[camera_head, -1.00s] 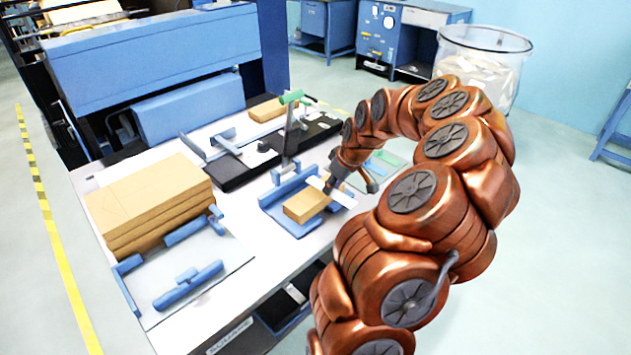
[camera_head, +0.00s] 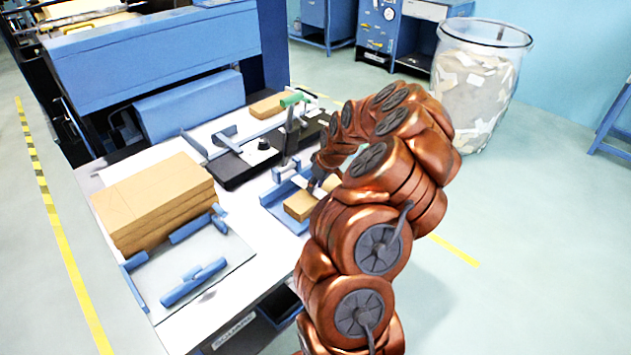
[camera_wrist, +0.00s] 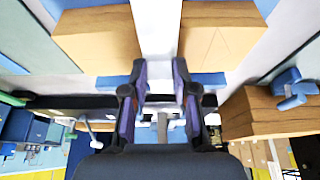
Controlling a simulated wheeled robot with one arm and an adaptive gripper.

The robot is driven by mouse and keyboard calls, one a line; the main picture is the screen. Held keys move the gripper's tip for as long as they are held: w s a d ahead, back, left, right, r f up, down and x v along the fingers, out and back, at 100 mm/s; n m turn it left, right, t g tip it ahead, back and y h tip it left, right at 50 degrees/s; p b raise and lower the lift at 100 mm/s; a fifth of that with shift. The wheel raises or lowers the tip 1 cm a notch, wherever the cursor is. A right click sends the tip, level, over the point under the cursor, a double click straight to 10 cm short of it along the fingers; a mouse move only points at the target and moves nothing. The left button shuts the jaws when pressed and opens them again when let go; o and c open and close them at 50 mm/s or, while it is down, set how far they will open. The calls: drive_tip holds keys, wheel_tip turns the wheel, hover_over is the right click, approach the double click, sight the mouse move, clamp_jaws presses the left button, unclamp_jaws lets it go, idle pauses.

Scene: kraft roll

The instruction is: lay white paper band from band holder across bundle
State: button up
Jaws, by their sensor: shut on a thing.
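My gripper (camera_head: 316,184) is over the small kraft bundle (camera_head: 299,207), which sits in a blue jig (camera_head: 270,196). In the wrist view my gripper (camera_wrist: 160,88) is shut on the white paper band (camera_wrist: 156,32), which runs away from between the fingers toward the top edge. The brown bundle (camera_wrist: 96,42) shows on both sides of the band, so the band runs over its middle. Whether the band touches the bundle top I cannot tell. In the head view my arm hides most of the band and the bundle's right end.
A black device with a green handle (camera_head: 291,99) stands behind the jig. A clear bin (camera_head: 478,85) of scraps stands on the floor.

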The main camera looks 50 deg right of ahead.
drive_tip(key=shift+f+b, duration=0.25)
drive_tip(key=shift+b, duration=0.05)
drive_tip(key=o, duration=0.8)
drive_tip(key=shift+r, duration=0.1)
drive_tip(key=shift+c, duration=0.2)
drive_tip(key=shift+r+p, duration=0.25)
drive_tip(key=shift+p, duration=0.1)
drive_tip(key=b+v, duration=0.4)
drive_tip(key=v, duration=0.8)
drive_tip(key=s+a+r+n+g+y, duration=0.1)
drive_tip(key=s+a+r, duration=0.15)
drive_tip(key=a, duration=1.05)
drive_tip(key=s+a+r+n+g, duration=0.1)
drive_tip(key=a+r, duration=0.3)
drive_tip(key=a, duration=0.9)
drive_tip(key=s+a+f+g, duration=0.1)
drive_tip(key=s+a, duration=0.2)
drive_tip(key=s, duration=0.4)
drive_tip(key=s+a+f+m+g, duration=0.1)
drive_tip(key=s+a, duration=0.3)
drive_tip(key=s, duration=0.3)
drive_tip(key=s+a+f+m+g+h, duration=0.1)
drive_tip(key=s+a, duration=0.3)
drive_tip(key=s, duration=0.4)
drive_tip(key=shift+a+f+g, duration=0.25)
drive_tip(key=shift+f+g, duration=0.3)
drive_tip(key=shift+g, duration=0.05)
